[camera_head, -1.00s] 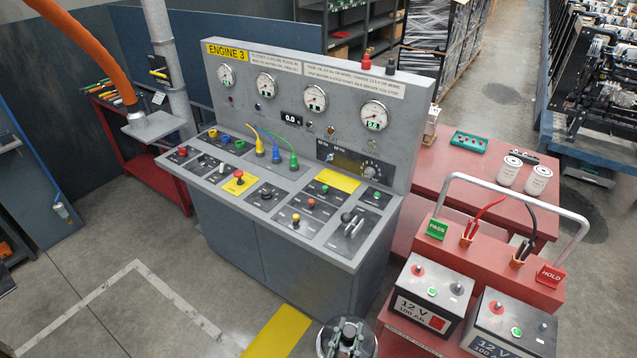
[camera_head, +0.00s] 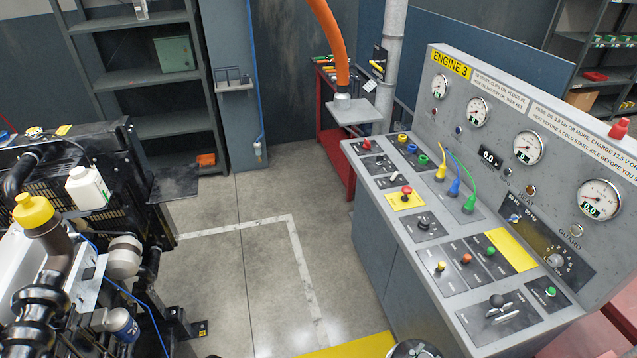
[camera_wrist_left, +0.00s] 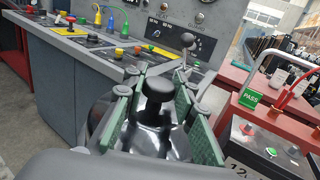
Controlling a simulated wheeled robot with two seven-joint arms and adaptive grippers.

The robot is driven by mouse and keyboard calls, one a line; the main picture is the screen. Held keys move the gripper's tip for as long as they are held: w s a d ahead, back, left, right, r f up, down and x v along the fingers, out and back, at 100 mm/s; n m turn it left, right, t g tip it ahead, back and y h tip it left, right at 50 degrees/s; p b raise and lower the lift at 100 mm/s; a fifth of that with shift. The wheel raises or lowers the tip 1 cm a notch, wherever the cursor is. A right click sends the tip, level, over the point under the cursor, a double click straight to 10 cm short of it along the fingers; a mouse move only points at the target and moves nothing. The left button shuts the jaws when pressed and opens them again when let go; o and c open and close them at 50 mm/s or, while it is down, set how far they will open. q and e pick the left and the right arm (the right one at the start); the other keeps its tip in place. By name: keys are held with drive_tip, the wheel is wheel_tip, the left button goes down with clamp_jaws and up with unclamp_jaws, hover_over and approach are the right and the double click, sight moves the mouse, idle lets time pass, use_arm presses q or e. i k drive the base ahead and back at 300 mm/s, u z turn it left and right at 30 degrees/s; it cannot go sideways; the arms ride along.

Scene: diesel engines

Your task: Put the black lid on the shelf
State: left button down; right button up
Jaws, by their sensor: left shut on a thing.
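The black lid (camera_wrist_left: 160,115), with a rounded knob on top, is held between the green-padded fingers of my left gripper (camera_wrist_left: 158,82) in the left wrist view. Its underside is hidden. In the head view only a small dark and metallic part shows at the bottom edge, too cut off to tell the lid from the gripper. A grey shelf unit (camera_head: 158,75) stands against the back wall at the left in the head view, well away from the gripper. My right gripper is not in view.
An engine (camera_head: 70,240) with a yellow cap stands at the left, before the shelf. The grey control console (camera_head: 470,235) fills the right. Between them is clear floor (camera_head: 240,260). A green box (camera_head: 174,54) and an orange item (camera_head: 206,160) sit on the shelf unit.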

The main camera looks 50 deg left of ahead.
sight(175, 185)
drive_tip(key=u, duration=2.55)
drive_tip(key=i, duration=1)
drive_tip(key=z, duration=0.3)
